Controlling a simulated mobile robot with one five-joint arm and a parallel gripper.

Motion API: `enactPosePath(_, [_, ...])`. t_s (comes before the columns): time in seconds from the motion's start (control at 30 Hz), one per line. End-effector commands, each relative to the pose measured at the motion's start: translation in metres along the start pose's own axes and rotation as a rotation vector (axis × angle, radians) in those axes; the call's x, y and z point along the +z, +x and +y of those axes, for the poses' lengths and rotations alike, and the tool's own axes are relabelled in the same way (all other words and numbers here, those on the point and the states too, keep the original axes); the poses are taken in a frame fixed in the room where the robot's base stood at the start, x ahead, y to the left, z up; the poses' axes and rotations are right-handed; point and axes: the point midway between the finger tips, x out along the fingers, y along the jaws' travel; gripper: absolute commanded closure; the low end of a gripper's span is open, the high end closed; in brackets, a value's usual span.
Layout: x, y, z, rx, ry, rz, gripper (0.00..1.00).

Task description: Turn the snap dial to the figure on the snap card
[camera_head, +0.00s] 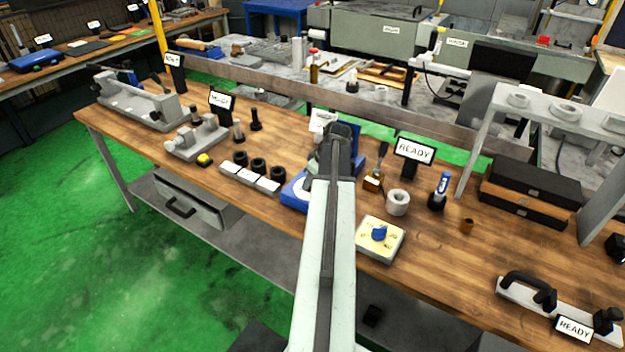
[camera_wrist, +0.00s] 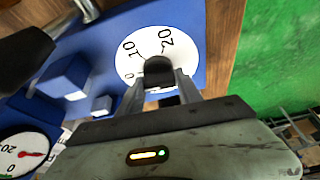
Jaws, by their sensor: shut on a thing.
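A dial with a white face (camera_wrist: 130,66) marked 0, 10 and 20 sits on a blue unit (camera_wrist: 211,62) in the wrist view. My gripper (camera_wrist: 160,82) is shut on the dial's black knob (camera_wrist: 158,70) in front of the face. The knob hides part of the face, and I cannot read its setting. In the head view the blue unit (camera_head: 290,197) is on the wooden bench, largely behind my arm. A white card (camera_head: 322,118) stands beyond it, partly hidden by my arm; its figure is unreadable.
A second white dial with a red pointer (camera_wrist: 27,156) is at lower left in the wrist view. Black rings (camera_head: 258,165) are left.

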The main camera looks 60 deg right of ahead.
Motion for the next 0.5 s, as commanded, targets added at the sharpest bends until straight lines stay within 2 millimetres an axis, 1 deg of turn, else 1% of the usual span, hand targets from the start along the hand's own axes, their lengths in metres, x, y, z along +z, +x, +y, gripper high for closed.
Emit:
enactPosePath(0.17, [0.0007, -0.0003, -0.0007, 0.050, 0.111, 0.000, 0.99])
enactPosePath(0.5, [0.0004, -0.0001, -0.0011, 0.170, 0.403, 0.000, 0.99])
